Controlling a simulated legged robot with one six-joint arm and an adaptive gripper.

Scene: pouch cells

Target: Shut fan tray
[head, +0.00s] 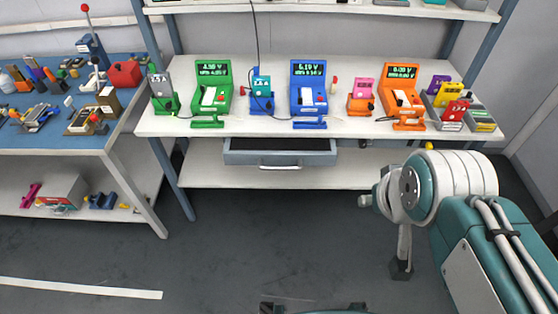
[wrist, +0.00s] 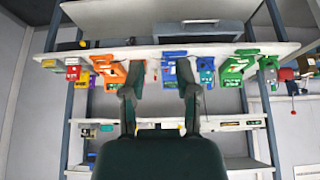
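The fan tray looks like a grey-blue drawer (head: 280,160) under the middle of the white workbench. It is pulled out part way, with its dark inside showing and a light handle on its front. In the wrist view, which appears upside down, the drawer (wrist: 200,36) is at the top, beyond my fingers. My gripper (wrist: 159,91) is open and empty, its two dark fingers apart. It is not touching the drawer. In the head view my arm is at the right, and the fingers cannot be made out clearly.
The white workbench (head: 335,124) carries green, blue and orange meter stations. A lower shelf (head: 240,178) runs beneath the drawer. A blue-topped table (head: 110,100) with tools stands at the left. The dark floor before the bench is mostly clear.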

